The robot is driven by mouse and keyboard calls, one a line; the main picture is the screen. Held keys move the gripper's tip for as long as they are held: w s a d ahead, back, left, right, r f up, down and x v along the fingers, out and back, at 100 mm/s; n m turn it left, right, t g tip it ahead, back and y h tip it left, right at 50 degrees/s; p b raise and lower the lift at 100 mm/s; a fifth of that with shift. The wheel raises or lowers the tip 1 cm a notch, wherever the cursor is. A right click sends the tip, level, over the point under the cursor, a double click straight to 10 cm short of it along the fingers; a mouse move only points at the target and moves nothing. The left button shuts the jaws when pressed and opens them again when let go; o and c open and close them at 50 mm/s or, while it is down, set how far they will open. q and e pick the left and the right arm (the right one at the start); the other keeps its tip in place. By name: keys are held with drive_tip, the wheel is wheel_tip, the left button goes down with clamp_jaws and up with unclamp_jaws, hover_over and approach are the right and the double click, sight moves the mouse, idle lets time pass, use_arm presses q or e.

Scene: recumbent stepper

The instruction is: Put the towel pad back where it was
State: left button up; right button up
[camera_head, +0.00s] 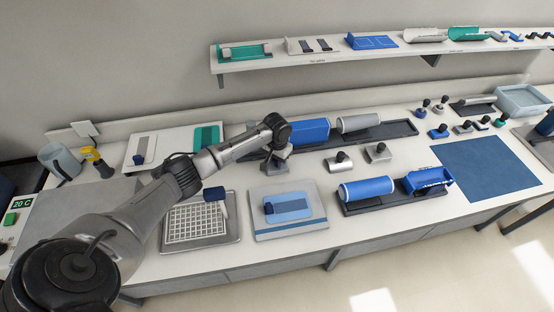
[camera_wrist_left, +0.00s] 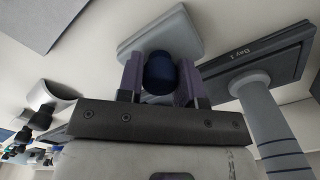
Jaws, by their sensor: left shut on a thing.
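My left gripper (camera_head: 278,153) is over the middle of the bench, in front of the long dark tray. In the left wrist view its two purple fingers (camera_wrist_left: 160,82) are shut on a dark blue knob (camera_wrist_left: 158,70). The knob belongs to a light grey pad (camera_wrist_left: 162,35) with rounded corners, which I take to be the towel pad. In the head view the held pad (camera_head: 274,168) is small and partly hidden by the gripper. I cannot tell whether it touches the bench. My right gripper is not in view.
The long dark tray (camera_head: 398,130) holds a blue roll (camera_head: 308,130) and a grey roll. A pale board (camera_head: 310,230) with a blue pad and a grid tray (camera_head: 232,232) lie in front. A blue mat (camera_head: 488,165) lies at right.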

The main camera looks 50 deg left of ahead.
use_arm(q)
drive_tip(key=o, duration=0.8)
drive_tip(key=shift+o, duration=0.2)
wheel_tip(320, 180, up, 12)
drive_tip(key=p, duration=0.1)
drive_tip(key=shift+r, duration=0.1)
